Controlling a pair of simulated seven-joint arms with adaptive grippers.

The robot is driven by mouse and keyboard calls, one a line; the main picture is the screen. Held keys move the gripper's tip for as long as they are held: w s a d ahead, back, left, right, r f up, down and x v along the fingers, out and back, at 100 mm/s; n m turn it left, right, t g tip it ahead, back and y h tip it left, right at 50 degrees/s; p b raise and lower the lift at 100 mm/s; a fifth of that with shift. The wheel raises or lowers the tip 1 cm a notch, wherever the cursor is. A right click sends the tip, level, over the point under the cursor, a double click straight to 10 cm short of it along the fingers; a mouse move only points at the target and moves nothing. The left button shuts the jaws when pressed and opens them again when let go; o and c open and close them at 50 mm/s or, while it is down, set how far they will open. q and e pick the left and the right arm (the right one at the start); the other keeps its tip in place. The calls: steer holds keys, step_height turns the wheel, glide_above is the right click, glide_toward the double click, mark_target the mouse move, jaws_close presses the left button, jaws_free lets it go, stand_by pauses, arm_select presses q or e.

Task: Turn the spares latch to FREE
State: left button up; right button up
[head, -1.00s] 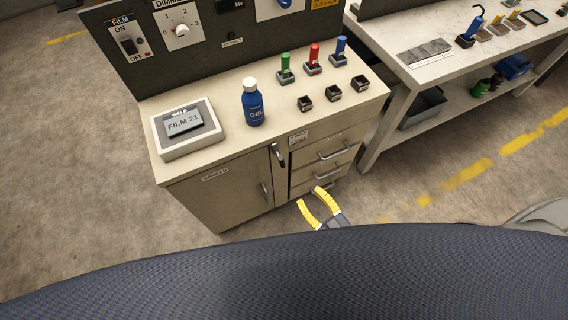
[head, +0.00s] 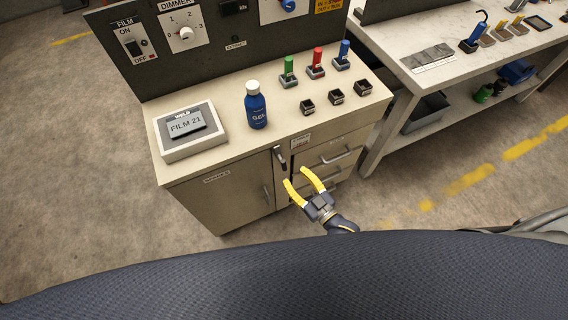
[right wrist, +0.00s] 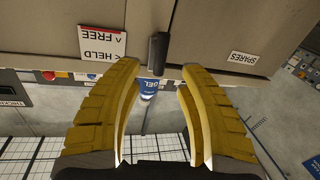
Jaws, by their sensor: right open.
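The spares latch (head: 280,157) is a dark handle on the cabinet front, by the edge between the spares door (head: 225,198) and the drawers. Its handle lies close to upright, its lower end slightly to the right in the head view. A HELD/FREE label (right wrist: 102,42) shows beside it in the right wrist view; in the head view this label (head: 300,141) is too small to read. My right gripper (head: 297,176), with yellow fingers, is open and empty just in front of and below the latch. In the right wrist view the latch (right wrist: 157,54) appears between the fingertips, apparently untouched. My left gripper is not in view.
Drawer handles (head: 336,158) stick out to the right of the latch. A blue GEL bottle (head: 255,106), a FILM 21 display (head: 188,128) and coloured handles in holders stand on the cabinet top. A bench (head: 430,68) stands at right. Floor before the cabinet is clear.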

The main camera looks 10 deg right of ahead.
mark_target(285, 166)
steer(key=shift+x, duration=3.25)
steer(key=shift+c, duration=0.3)
